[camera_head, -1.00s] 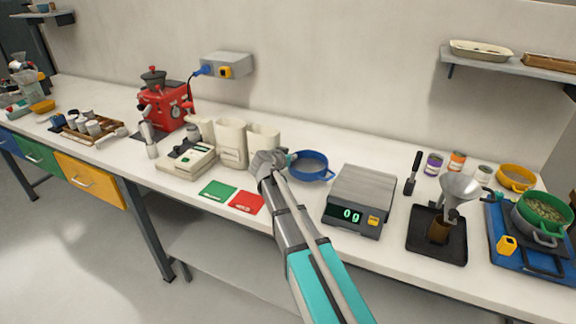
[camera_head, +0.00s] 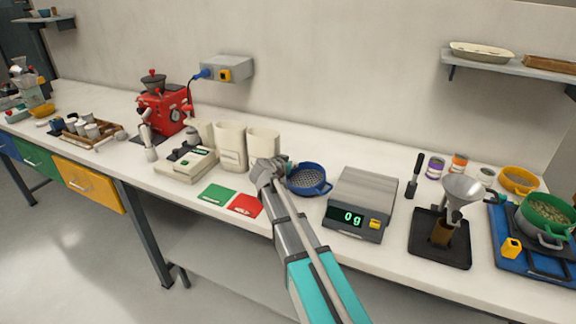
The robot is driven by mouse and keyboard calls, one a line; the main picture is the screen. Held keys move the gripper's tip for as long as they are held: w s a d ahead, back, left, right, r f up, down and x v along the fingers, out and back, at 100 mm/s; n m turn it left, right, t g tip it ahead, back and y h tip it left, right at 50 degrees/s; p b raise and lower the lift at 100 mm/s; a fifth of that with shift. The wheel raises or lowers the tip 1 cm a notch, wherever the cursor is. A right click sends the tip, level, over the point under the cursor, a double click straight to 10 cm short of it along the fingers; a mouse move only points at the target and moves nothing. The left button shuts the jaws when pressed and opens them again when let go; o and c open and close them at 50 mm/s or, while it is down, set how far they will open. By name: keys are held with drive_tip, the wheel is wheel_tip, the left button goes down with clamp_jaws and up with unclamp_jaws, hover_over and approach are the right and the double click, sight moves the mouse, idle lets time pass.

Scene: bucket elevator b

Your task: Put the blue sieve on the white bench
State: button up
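The blue sieve (camera_head: 308,181) is a round bowl with a mesh inside. It is at the white bench (camera_head: 140,180), between the cream canisters and the scale; I cannot tell whether it rests on the surface or is just above it. My gripper (camera_head: 288,165) is at the sieve's left rim. The grey wrist hides part of the gripper, so its finger opening and any grip on the rim cannot be made out.
A scale (camera_head: 364,190) reading 0 g stands close right of the sieve. Cream canisters (camera_head: 231,147) stand left and behind. Red (camera_head: 245,205) and green (camera_head: 217,194) cards lie left of my arm. A funnel stand (camera_head: 440,240) is farther right.

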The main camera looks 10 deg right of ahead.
drive_tip(key=shift+o, duration=0.7)
drive_tip(key=shift+r, duration=0.15)
drive_tip(key=shift+r+p, duration=0.15)
drive_tip(key=shift+p, duration=0.2)
drive_tip(key=p+v, duration=0.4)
drive_tip(key=v, duration=0.8)
